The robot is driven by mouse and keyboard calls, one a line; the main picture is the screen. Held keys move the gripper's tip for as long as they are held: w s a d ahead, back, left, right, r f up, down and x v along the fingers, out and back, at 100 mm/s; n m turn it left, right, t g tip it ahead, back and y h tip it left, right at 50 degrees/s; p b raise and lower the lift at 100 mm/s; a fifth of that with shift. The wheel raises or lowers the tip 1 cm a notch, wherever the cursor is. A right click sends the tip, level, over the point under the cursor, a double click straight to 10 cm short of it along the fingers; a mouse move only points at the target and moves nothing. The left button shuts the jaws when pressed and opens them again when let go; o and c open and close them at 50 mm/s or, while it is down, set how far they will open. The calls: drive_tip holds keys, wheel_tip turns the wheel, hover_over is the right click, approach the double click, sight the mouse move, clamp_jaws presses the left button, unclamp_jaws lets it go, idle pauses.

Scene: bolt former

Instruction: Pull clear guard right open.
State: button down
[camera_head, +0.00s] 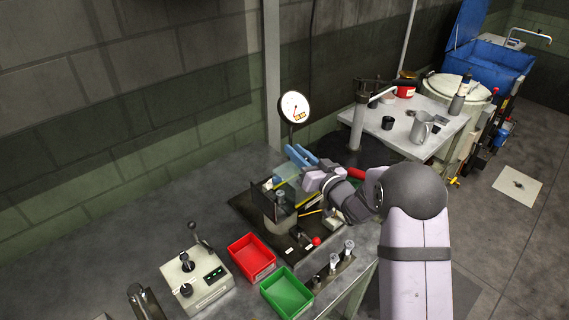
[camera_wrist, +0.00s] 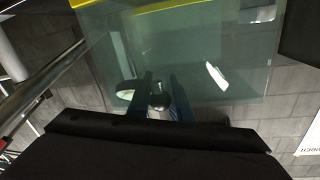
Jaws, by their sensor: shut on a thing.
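The clear guard (camera_head: 287,171) is a see-through greenish panel with a yellow edge, at the bolt former on the bench in the head view. In the wrist view the clear guard (camera_wrist: 205,65) spans the upper middle, its yellow strip along the top. My gripper (camera_head: 300,156) has blue fingers and reaches in from the right at the guard's upper side. In the wrist view my gripper (camera_wrist: 160,100) is shut on a small dark round knob (camera_wrist: 160,101) in front of the panel. Exactly how the knob joins the guard is hidden.
A round dial gauge (camera_head: 295,107) stands behind the machine. A red bin (camera_head: 251,257), a green bin (camera_head: 287,293) and a control box (camera_head: 196,283) with levers sit in front. A side table (camera_head: 398,130) with cups is at the right. The bench's left part is clear.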

drive_tip(key=shift+w+d, duration=0.3)
drive_tip(key=c, duration=1.9)
unclamp_jaws()
drive_tip(key=shift+o, duration=0.2)
drive_tip(key=shift+s, duration=0.1)
drive_tip(key=shift+b+v, duration=1.2)
drive_tip(key=shift+v, duration=2.45)
